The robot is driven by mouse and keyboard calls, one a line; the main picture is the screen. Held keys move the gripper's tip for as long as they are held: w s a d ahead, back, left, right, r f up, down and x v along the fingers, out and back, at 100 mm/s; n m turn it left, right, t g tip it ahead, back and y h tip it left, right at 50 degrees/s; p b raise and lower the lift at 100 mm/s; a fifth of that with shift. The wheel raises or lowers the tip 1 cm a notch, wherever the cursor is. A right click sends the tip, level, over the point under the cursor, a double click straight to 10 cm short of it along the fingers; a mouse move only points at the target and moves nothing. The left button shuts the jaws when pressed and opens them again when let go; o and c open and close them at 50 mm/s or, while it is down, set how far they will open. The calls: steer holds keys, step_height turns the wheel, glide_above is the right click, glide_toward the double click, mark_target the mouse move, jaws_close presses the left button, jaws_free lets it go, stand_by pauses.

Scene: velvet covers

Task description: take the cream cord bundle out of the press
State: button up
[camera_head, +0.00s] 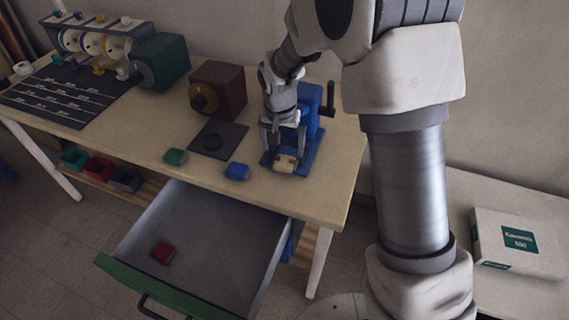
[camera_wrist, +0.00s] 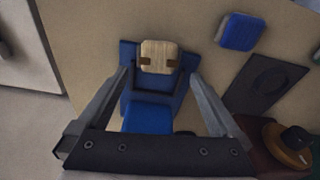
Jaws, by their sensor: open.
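The blue press (camera_head: 311,128) stands at the right end of the table, with a dark crank handle on its right. The cream cord bundle (camera_head: 286,163) lies at the front of its base; it also shows in the wrist view (camera_wrist: 157,57), with two brown marks on its sides. My gripper (camera_head: 283,152) is open above the press base. In the wrist view my fingers (camera_wrist: 158,78) point toward the bundle, one on each side of it, with gaps. Part of the press (camera_wrist: 146,116) shows between them. I cannot tell the height of the fingertips above the base.
A blue block (camera_head: 237,171) and a green block (camera_head: 175,157) lie left of the press, near a dark plate (camera_head: 219,137). An open drawer (camera_head: 200,225) below holds a red block (camera_head: 163,252). Brown and green boxes stand behind. A white box (camera_head: 520,242) is at right.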

mark_target(284, 161)
steer(key=f, duration=0.5)
steer(key=shift+w+d+b, duration=0.1)
steer(key=shift+d+b, duration=0.1)
steer(key=shift+b, duration=0.1)
steer(key=c, duration=1.2)
